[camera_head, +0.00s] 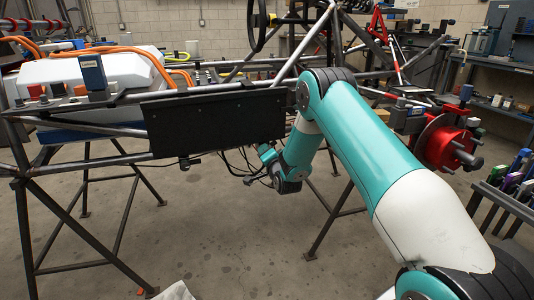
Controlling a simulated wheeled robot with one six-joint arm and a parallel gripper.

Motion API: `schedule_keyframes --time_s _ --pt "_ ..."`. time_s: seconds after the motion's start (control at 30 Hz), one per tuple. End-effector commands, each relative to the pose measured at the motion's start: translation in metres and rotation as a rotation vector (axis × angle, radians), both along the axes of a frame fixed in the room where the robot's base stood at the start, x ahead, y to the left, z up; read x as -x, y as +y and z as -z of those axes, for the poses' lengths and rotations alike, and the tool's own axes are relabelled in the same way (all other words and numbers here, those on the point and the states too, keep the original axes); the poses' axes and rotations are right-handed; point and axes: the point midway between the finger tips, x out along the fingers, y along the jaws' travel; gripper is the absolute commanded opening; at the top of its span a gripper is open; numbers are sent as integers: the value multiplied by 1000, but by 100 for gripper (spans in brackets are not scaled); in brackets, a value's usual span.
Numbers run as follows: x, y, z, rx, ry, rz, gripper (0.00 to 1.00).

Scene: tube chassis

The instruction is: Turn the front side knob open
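My teal and white arm reaches from the lower right over the frame, bends at a dark elbow and goes down to its wrist just right of the black panel. My gripper (252,180) is around the dark wrist end, among thin black cables; its fingers cannot be made out. A black flat panel (215,122) is mounted on the front of the tube chassis (70,112). A small dark fitting (184,162) hangs under the panel's lower edge; I cannot tell whether it is the knob. My wrist is to the right of this fitting and apart from it.
A red hub (445,143) sticks out at the chassis's right end. A white and blue battery-like box (90,75) with orange cables lies on the left. A tool rack (510,190) stands at the right edge. The concrete floor (225,245) below is mostly clear between the stand legs.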

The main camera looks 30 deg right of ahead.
Motion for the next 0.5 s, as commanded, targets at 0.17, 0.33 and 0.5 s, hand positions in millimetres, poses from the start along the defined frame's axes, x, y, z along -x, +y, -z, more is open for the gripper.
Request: schedule_keyframes --time_s 0.17,0.33,0.5 --pt "0 -2 -3 -160 -40 2 9" --pt "0 -2 -3 -302 -71 2 9" --pt "0 -2 -2 -418 -97 3 9"
